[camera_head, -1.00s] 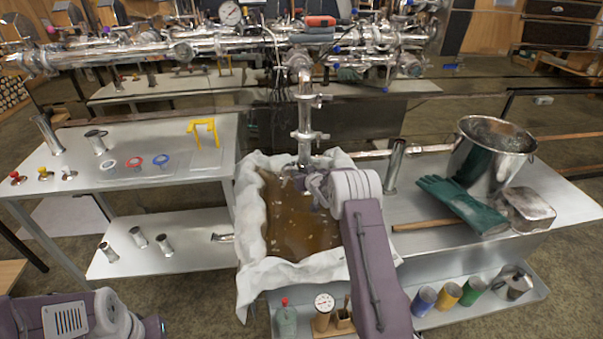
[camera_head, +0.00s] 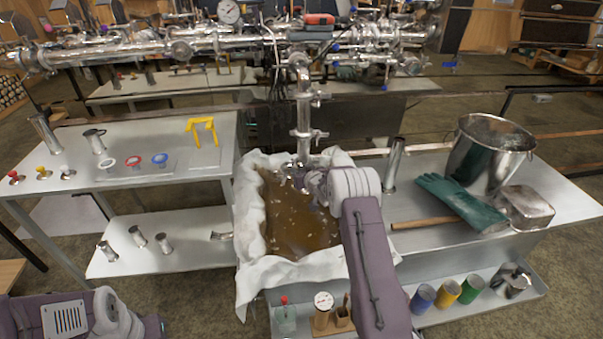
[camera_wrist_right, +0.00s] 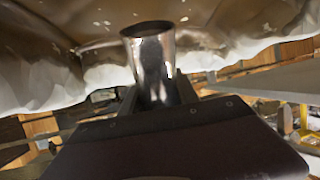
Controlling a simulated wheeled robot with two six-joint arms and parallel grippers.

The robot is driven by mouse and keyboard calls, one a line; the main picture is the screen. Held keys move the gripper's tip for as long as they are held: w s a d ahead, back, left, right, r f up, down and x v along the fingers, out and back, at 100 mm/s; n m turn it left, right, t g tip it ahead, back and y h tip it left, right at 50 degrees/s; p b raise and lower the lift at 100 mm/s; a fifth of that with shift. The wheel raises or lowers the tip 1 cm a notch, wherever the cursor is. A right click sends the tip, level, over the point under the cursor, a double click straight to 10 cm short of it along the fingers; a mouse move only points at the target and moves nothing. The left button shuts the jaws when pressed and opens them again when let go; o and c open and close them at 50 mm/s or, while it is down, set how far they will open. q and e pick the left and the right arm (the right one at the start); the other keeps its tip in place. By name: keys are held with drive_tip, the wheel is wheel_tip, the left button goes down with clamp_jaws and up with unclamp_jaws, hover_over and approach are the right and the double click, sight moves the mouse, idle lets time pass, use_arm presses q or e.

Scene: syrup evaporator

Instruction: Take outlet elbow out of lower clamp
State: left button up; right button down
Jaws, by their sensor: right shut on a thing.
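A shiny vertical pipe (camera_head: 303,108) hangs over the cloth-lined pan, with the lower clamp (camera_head: 306,134) around it. The outlet elbow (camera_head: 298,166) is at the pipe's lower end, just above the pan, partly hidden by my right wrist. In the right wrist view, my right gripper (camera_wrist_right: 155,97) is shut on a shiny metal tube with an open end, which looks like the elbow (camera_wrist_right: 150,58). I cannot tell whether the elbow still touches the clamp. My left arm shows at the lower left of the head view, its fingertips out of view.
The pan of brown liquid (camera_head: 290,232) stands below, edged with white cloth (camera_head: 248,235). A metal pot (camera_head: 490,155), green gloves (camera_head: 458,200) and an upright tube (camera_head: 394,165) are on the right table. A yellow stand (camera_head: 203,128) is on the left table.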

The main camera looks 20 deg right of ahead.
drive_tip(key=shift+s+a+f, duration=0.15)
drive_tip(key=shift+s+a, duration=0.15)
drive_tip(key=shift+s, duration=0.25)
drive_tip(key=shift+f, duration=0.2)
drive_tip(key=shift+s+a+b, duration=0.1)
drive_tip(key=shift+s+b, duration=0.05)
drive_tip(key=shift+b, duration=0.2)
drive_tip(key=s, duration=0.1)
drive_tip(key=s+a, duration=0.1)
drive_tip(key=s+a+f+b, duration=0.1)
drive_tip(key=s, duration=0.1)
drive_tip(key=shift+a, duration=0.1)
